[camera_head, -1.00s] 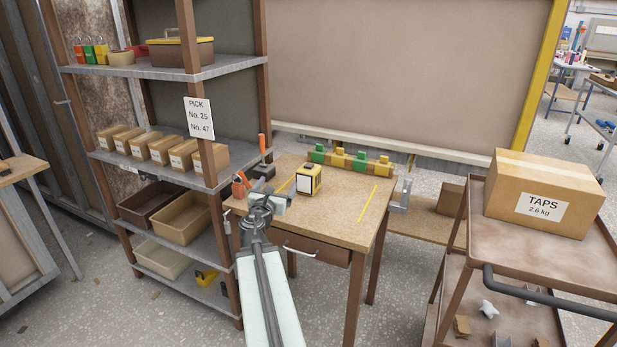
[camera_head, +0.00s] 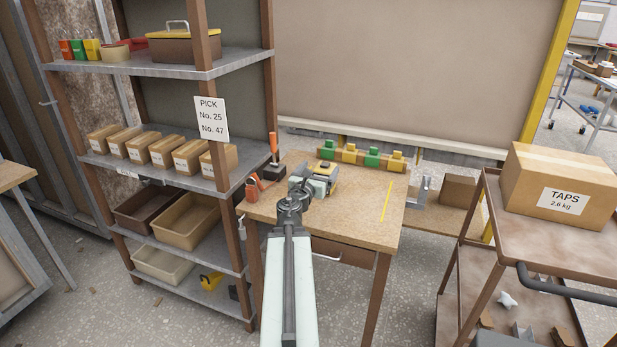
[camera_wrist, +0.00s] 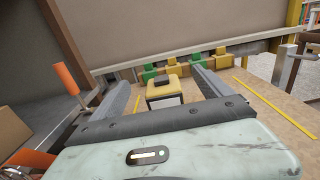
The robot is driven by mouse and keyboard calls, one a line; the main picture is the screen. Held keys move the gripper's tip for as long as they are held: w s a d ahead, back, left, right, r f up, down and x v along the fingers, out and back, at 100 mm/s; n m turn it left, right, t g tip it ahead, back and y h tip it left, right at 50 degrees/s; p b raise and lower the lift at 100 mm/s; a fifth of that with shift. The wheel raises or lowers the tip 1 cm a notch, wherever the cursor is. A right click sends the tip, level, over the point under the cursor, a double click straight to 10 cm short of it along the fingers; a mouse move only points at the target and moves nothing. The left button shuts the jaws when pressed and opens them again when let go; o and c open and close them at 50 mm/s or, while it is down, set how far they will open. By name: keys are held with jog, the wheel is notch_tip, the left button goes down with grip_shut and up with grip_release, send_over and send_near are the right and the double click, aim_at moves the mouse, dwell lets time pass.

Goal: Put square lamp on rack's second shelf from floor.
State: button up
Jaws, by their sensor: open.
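The square lamp is yellow with a black top and stands on the workbench (camera_head: 350,220). In the head view my gripper (camera_head: 316,182) hides most of it, and only its upper part (camera_head: 326,166) shows. In the wrist view the lamp (camera_wrist: 164,91) sits between my two open fingers, with gaps on both sides. Whether the fingertips reach past it is unclear. The rack (camera_head: 202,50) stands left of the bench. Its second shelf from the floor (camera_head: 215,262) holds a dark brown bin (camera_head: 142,208) and a tan bin (camera_head: 187,222) on its left and middle.
A row of green and yellow blocks (camera_head: 360,158) lines the bench's back. A cart with a TAPS box (camera_head: 560,187) stands right. The bench's front right is clear.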

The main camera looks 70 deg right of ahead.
aim_at(325, 164)
jog(key=f+b, duration=0.9)
jog(key=shift+w+d, duration=0.2)
jog(key=shift+d+r+p, duration=0.25)
jog(key=shift+d, duration=0.25)
jog(key=shift+d+r+p, duration=0.25)
jog(key=shift+d, duration=0.2)
jog(key=shift+w+d, duration=0.1)
jog(key=shift+d, duration=2.6)
jog(key=shift+a, duration=0.1)
grip_shut()
notch_tip(325, 164, up, 10)
jog(key=p, duration=1)
jog(key=shift+r, duration=0.15)
